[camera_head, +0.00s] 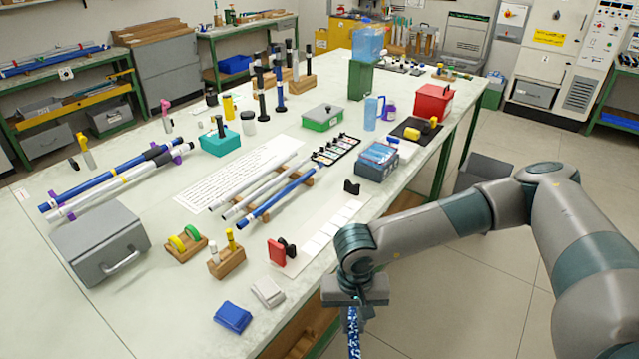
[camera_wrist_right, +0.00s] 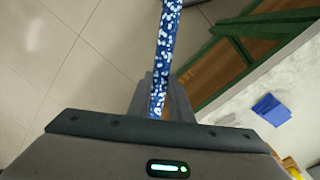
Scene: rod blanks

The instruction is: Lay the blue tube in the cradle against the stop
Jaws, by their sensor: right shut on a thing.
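My right gripper (camera_head: 355,307) is shut on a blue tube with white speckles (camera_head: 354,338), beyond the table's near edge and over the floor. In the wrist view the tube (camera_wrist_right: 166,45) stands out from between the fingers (camera_wrist_right: 158,98); its far end is cut off by the frame. On the table, a pale strip (camera_head: 318,233) bears a red block (camera_head: 276,252) beside a black support (camera_head: 288,247), and another black support (camera_head: 352,187) at its far end. These look like the stop and cradle, and no tube lies on them. My left gripper is out of view.
A plain blue tube (camera_head: 275,201) and pale tubes (camera_head: 235,193) lie on a wooden rack left of the strip. A blue-grey box (camera_head: 377,161) stands behind.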

